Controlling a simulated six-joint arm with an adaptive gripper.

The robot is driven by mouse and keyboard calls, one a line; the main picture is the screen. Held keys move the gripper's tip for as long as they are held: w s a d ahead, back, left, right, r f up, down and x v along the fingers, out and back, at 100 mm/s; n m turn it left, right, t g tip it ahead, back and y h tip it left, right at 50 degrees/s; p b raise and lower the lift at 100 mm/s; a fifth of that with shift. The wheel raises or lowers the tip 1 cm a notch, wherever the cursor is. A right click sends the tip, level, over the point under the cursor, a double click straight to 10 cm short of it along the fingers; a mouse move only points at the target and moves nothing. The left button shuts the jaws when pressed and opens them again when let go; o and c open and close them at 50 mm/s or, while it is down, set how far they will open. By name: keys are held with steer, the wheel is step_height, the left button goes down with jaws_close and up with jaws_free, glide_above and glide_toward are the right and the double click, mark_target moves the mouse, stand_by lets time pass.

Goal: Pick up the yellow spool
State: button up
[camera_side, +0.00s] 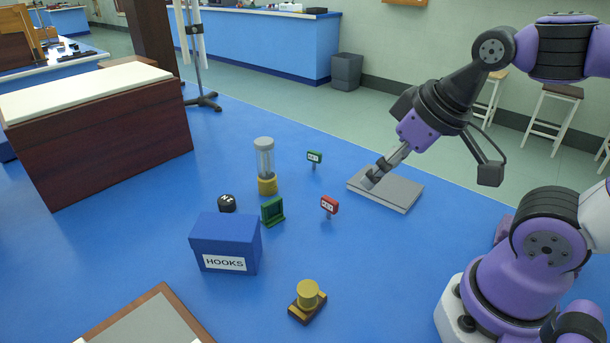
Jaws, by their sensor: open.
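The yellow spool (307,293) stands upright on a small dark brown base (307,311) near the front middle of the blue bench. My gripper (371,179) is open and points down to the left, low over a flat grey plate (398,195) behind and to the right of the spool. It is well apart from the spool. I cannot tell whether the fingertips touch the plate.
A blue box labelled HOOKS (225,243) stands left of the spool. Bench right of the spool is clear.

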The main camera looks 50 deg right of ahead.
steer(key=shift+a, duration=0.1)
steer(key=n+g, duration=0.3)
steer(key=g, duration=0.2)
glide_toward(308, 288)
steer(key=shift+s+a+f+g, duration=0.15)
steer(key=shift+a+f+g, duration=0.15)
steer(key=shift+f, duration=0.2)
step_height(308, 288, down, 4)
steer(key=shift+r, duration=0.1)
steer(key=f, duration=0.5)
steer(key=shift+w+d+f, duration=0.25)
steer(key=shift+w+f, duration=0.15)
jaws_close()
